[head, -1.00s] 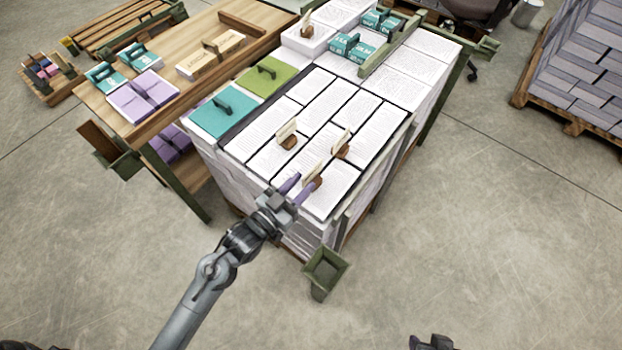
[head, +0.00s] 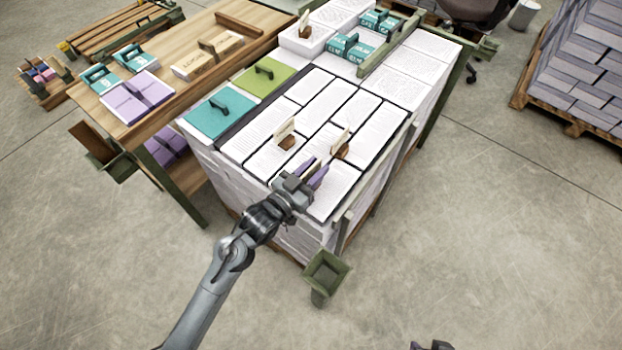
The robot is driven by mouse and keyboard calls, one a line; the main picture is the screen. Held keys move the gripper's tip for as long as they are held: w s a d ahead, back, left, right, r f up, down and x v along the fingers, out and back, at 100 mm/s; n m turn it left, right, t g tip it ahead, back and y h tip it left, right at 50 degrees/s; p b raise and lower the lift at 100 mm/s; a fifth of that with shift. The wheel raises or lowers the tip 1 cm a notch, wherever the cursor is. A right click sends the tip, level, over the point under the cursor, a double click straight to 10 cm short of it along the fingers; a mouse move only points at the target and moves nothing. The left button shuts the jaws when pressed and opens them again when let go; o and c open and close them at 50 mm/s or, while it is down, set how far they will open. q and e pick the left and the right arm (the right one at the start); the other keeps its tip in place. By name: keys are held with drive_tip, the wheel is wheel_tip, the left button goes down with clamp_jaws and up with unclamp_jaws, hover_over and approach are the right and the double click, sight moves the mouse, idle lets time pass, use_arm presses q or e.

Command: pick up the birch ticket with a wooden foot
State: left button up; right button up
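My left gripper (head: 311,172) reaches over the near edge of the paper stack. Its two purple fingers are apart, one on each side of a cream ticket that is mostly hidden by them. I cannot see whether they touch it. Two more cream tickets stand upright in brown wooden feet on the stack. One ticket (head: 285,128) is further back and left; the other ticket (head: 341,142) is just right of and behind the fingers. A dark part at the bottom edge (head: 433,345) may be my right gripper; its fingers cannot be made out.
The stack (head: 268,160) of printed sheets carries a teal folder (head: 219,115), a green folder (head: 265,76) and teal boxes (head: 352,48). A wooden table (head: 150,122) stands left. A green bin (head: 325,272) hangs at the near corner.

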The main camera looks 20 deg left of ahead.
use_arm(q)
clamp_jaws()
drive_tip(key=shift+r, duration=0.2)
